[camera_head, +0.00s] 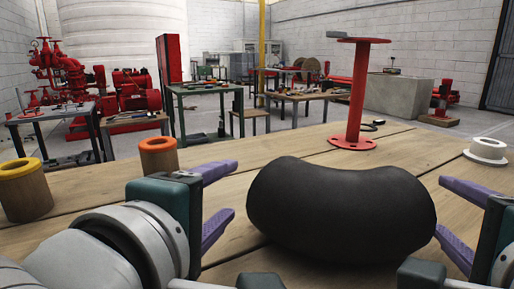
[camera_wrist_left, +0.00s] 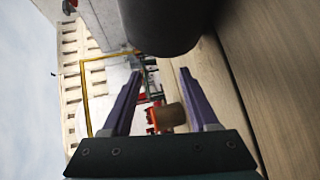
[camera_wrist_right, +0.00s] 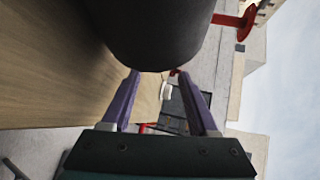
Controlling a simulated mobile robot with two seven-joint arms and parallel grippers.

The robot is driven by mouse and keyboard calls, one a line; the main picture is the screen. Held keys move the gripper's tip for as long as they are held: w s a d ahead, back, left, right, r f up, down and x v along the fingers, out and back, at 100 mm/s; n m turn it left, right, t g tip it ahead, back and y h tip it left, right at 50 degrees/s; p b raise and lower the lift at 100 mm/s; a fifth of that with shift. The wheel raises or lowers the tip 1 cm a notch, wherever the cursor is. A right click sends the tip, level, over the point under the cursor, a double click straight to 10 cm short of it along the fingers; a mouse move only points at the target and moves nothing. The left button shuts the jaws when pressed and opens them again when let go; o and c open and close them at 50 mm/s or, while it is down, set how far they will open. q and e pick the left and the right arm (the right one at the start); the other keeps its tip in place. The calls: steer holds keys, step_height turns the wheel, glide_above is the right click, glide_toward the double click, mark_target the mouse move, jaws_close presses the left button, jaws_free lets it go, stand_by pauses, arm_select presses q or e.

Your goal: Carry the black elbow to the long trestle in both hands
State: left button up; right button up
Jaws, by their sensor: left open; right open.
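The black elbow (camera_head: 340,209) lies on the wooden table in front of me, a thick curved dark piece with its ends to the left and right. It also shows at the top of the left wrist view (camera_wrist_left: 166,22) and of the right wrist view (camera_wrist_right: 150,30). My left gripper (camera_head: 228,200) is open and empty beside the elbow's left end, with purple fingers apart. My right gripper (camera_head: 447,212) is open beside the right end, its fingers close to the elbow. I cannot tell whether they touch it. The long trestle cannot be told for sure among the background tables.
A red flanged spool (camera_head: 357,95) stands behind the elbow. A white flanged ring (camera_head: 487,151) lies at right. An orange-topped cylinder (camera_head: 158,156) and a yellow-topped one (camera_head: 24,189) stand at left. A green-legged table (camera_head: 207,92) and a low wooden table (camera_head: 302,96) stand beyond.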

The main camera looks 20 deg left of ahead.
arm_select(q)
steer(key=v, duration=0.7)
steer(key=shift+s+r, duration=0.1)
steer(key=shift+s, duration=0.25)
arm_select(e)
steer(key=shift+s, duration=0.15)
steer(key=v, duration=1.1)
steer(key=shift+s+r, duration=0.15)
steer(key=shift+s, duration=0.2)
